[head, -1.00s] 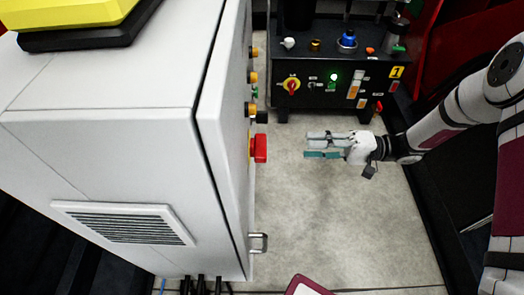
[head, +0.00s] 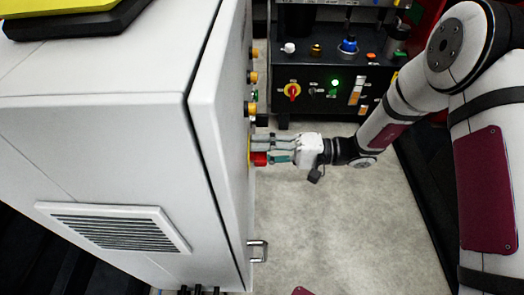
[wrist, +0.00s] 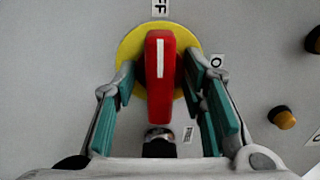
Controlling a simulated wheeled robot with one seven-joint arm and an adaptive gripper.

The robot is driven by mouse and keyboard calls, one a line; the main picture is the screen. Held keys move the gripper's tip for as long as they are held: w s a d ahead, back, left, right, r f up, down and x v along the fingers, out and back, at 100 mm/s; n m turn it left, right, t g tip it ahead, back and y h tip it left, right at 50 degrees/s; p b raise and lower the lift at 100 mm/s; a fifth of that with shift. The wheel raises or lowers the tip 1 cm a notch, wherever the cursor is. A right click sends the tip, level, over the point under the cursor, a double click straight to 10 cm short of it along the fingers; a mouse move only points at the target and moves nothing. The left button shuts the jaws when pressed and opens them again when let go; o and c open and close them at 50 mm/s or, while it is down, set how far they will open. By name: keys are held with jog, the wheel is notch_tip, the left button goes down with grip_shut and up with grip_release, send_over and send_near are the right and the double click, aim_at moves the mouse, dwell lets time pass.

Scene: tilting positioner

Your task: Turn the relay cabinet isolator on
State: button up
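The relay cabinet (head: 110,130) is the tall light-grey box on the left in the head view. Its isolator (head: 259,159) is a red handle on the front face. In the wrist view the red handle (wrist: 160,75) stands upright on a yellow disc (wrist: 130,52), with its white mark towards a partly cut-off label ending in "FF" above. In the wrist view the open fingers stand either side of the handle, with gaps visible.
A black lock-like knob (wrist: 158,140) sits below the handle. Amber buttons (wrist: 283,117) are to its right. A handle bracket (head: 258,251) sticks out lower on the cabinet. Floor (head: 330,225) is clear in front.

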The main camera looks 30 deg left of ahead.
grip_shut()
jog(key=shift+m, duration=0.3)
jog(key=m+p, duration=0.2)
jog(key=m, duration=0.1)
jog(key=shift+r+m, duration=0.1)
jog(key=shift+m, duration=0.2)
jog(key=m+p, duration=0.3)
jog(key=m, duration=0.1)
jog(key=shift+m, duration=0.3)
jog(key=m+p, duration=0.2)
jog(key=m, duration=0.2)
jog(key=m+p, duration=0.1)
jog(key=m, duration=0.4)
